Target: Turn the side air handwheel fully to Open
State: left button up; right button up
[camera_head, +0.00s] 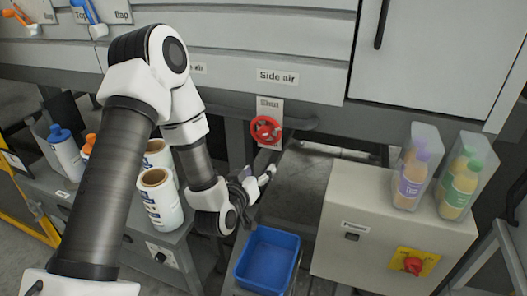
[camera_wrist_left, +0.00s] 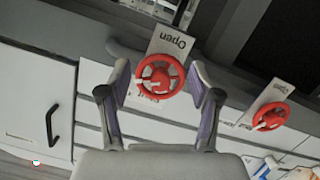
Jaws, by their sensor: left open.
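The side air handwheel (camera_head: 265,130) is red and sits on a pale plate below the "Side air" label (camera_head: 277,77). The word "Shut" shows on the plate above the wheel. In the left wrist view the wheel (camera_wrist_left: 160,75) appears between the fingertips, with an upside-down "Open" on its plate (camera_wrist_left: 172,42). A pale pointer shows at its lower left there. My left gripper (camera_head: 258,178) is open and empty, just below the wheel in the head view. I cannot tell whether its fingers touch the rim. My right gripper is not in view.
A second red handwheel (camera_wrist_left: 270,116) is at right in the wrist view. A blue bin (camera_head: 268,259) stands below my gripper. A beige cabinet (camera_head: 385,225) at right carries bottles and a red rotary switch (camera_head: 413,265). White rolls (camera_head: 160,198) stand at left.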

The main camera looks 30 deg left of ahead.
pick_arm(q)
jog(key=n+t+y, duration=0.2)
send_near(263, 135)
jog(key=w, duration=0.2)
jog(key=shift+h, duration=0.4)
jog(key=x, duration=0.2)
jog(key=p+x, duration=0.1)
jog(key=x, duration=0.1)
jog(key=p+x, duration=0.1)
jog(key=x, duration=0.2)
jog(key=shift+s+a+r, duration=0.15)
jog(key=shift+a, duration=0.35)
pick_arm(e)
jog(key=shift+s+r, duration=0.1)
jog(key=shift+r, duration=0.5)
pick_arm(q)
jog(key=c, duration=1.1)
